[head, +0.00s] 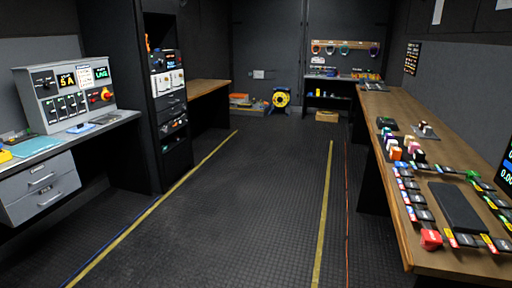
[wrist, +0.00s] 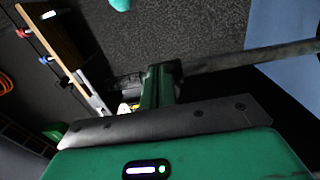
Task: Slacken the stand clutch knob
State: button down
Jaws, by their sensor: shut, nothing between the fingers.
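I cannot pick out the stand clutch knob for certain in either view. In the wrist view my gripper (wrist: 160,85) shows as a green body with a dark plate and narrow fingers, which are shut and empty. A grey rod (wrist: 250,60) runs from beside the fingertips toward the upper right; it may be part of a stand. I cannot tell whether the fingers touch it. A teal piece (wrist: 120,4) is cut off at the top edge. My gripper is not in the head view.
In the head view, a control panel (head: 66,92) stands on the left desk. A tall equipment rack (head: 169,95) is beside it. A long wooden bench (head: 395,105) with several coloured items runs along the right. A yellow cable reel (head: 281,98) is at the back. The middle floor is clear.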

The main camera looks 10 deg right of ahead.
jog(key=shift+s+a, duration=0.15)
jog(key=v, duration=0.6)
jog(key=shift+f, duration=0.1)
